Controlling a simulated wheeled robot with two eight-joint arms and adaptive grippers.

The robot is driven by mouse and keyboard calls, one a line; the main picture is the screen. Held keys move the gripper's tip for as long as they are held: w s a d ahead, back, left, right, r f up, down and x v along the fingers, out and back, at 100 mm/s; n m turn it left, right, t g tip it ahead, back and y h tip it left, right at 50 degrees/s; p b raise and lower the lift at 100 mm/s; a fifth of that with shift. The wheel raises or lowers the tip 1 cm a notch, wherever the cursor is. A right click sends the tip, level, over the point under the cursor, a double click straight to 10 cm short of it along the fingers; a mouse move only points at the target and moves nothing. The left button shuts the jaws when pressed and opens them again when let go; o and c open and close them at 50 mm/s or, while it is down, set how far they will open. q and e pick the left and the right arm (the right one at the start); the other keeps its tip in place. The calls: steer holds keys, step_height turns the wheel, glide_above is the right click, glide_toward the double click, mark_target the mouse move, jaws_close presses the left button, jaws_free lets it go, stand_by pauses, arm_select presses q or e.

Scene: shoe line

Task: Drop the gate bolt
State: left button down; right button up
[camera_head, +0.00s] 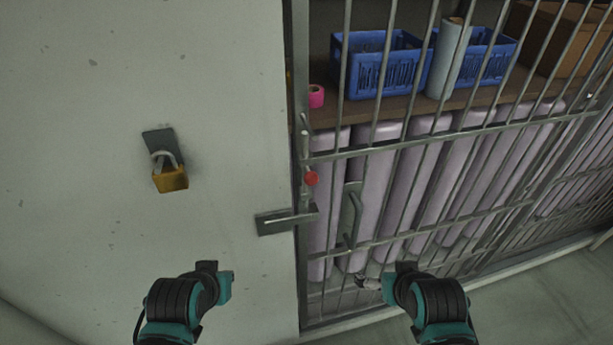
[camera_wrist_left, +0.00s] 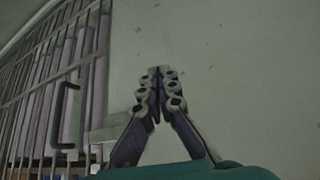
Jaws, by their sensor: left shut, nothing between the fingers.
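The barred gate (camera_head: 400,151) stands closed beside the pale wall. A bolt with a red knob (camera_head: 311,178) is on an upright rod at the gate's left edge. Below it, a grey latch plate (camera_head: 285,221) reaches from the wall to the gate edge; it also shows in the left wrist view (camera_wrist_left: 108,132). The gate handle (camera_head: 354,215) is to the right. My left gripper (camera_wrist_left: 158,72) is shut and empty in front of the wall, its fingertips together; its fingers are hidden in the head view. My right gripper (camera_head: 364,282) is low before the gate, too small to read.
A brass padlock (camera_head: 170,179) hangs from a hasp on the wall at left. The floor (camera_head: 540,300) at lower right is clear.

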arm_select(q)
steer(key=w+d+r+n+g+h+p, duration=0.1)
steer(key=w+d+r+n+p, duration=0.1)
steer(key=r+n+p, duration=0.55)
steer(key=w+d+r+n+g+h+p, duration=0.1)
steer(key=d+r+n+p, duration=0.25)
steer(key=r+p, duration=0.6)
steer(key=n+g+h+p, duration=0.2)
steer(key=n+h+p, duration=0.1)
steer(key=n+p, duration=1.3)
glide_toward(309, 175)
step_height(309, 175, up, 6)
steer(key=s+a+m, duration=0.1)
steer(key=s+a, duration=0.1)
steer(key=shift+s+a+r+p, duration=0.1)
steer(key=shift+s+a+p, duration=0.1)
steer(key=shift+p, duration=0.15)
steer(key=x, duration=0.9)
steer(key=b+x, duration=0.1)
steer(key=x, duration=0.4)
steer(key=shift+w+a, duration=0.2)
steer(key=shift+a, duration=0.1)
